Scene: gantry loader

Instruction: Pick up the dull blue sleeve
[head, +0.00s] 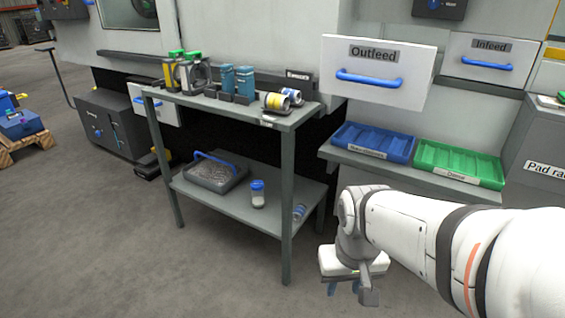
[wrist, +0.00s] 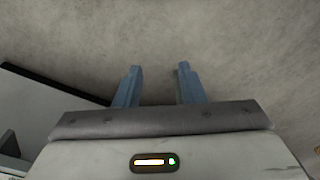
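Two dull blue, upright cylinders stand side by side on the top of the grey table; either could be the sleeve, the left one (head: 227,78) or the right one (head: 245,82). Their lower parts are partly hidden by a dark holder. My gripper (head: 349,289) is low at the front right of the table, well apart from both cylinders, and points down. In the wrist view my gripper (wrist: 157,70) has its two fingers apart with only bare floor between them. Neither cylinder shows in the wrist view.
Blue (head: 372,142) and green (head: 459,164) trays lie right. Floor is clear in front.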

